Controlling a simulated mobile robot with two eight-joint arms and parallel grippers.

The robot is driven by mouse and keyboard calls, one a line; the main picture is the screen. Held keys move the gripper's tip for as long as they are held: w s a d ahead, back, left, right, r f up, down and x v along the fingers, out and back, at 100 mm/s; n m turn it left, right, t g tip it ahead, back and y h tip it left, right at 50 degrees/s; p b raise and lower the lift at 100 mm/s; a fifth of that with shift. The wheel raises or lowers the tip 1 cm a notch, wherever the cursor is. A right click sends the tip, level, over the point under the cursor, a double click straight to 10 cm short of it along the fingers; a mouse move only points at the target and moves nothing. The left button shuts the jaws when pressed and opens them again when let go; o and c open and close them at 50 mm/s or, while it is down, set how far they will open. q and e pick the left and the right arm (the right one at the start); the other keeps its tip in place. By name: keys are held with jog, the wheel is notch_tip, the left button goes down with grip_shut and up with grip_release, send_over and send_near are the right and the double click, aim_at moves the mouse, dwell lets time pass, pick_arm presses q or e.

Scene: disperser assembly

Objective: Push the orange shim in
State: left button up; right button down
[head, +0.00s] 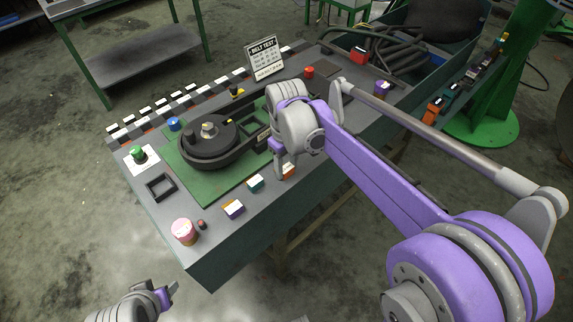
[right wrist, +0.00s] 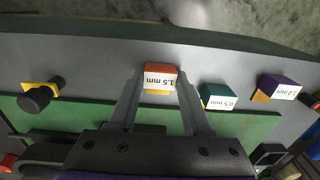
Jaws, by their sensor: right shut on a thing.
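The orange shim (right wrist: 160,78), labelled 1.5 mm on a white face, sits between the fingertips of my right gripper (right wrist: 160,92) in the right wrist view. The fingers flank it and are shut on it. In the head view the orange shim (head: 289,171) shows at the front edge of the grey table, just by my right gripper (head: 280,168), partly hidden. The black pulley assembly (head: 208,150) stands on a green plate (head: 190,185) to the left. My left gripper (head: 168,294) is low at the bottom left, away from the table; its finger gap is unclear.
A teal shim (head: 255,183) and a purple shim (head: 233,209) lie along the front edge to the left. A pink-topped cylinder (head: 184,231), a black square frame (head: 160,187) and a green button (head: 138,153) are at the left end. A BELT TEST sign (head: 264,58) stands behind.

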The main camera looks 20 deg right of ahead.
jog(key=shift+w+a, duration=0.25)
jog(key=shift+w, duration=0.45)
jog(key=shift+w+a, duration=0.25)
jog(key=shift+w, duration=0.45)
jog(key=shift+r, duration=0.1)
jog(key=c, duration=0.6)
grip_release()
jog(key=shift+o, duration=1.4)
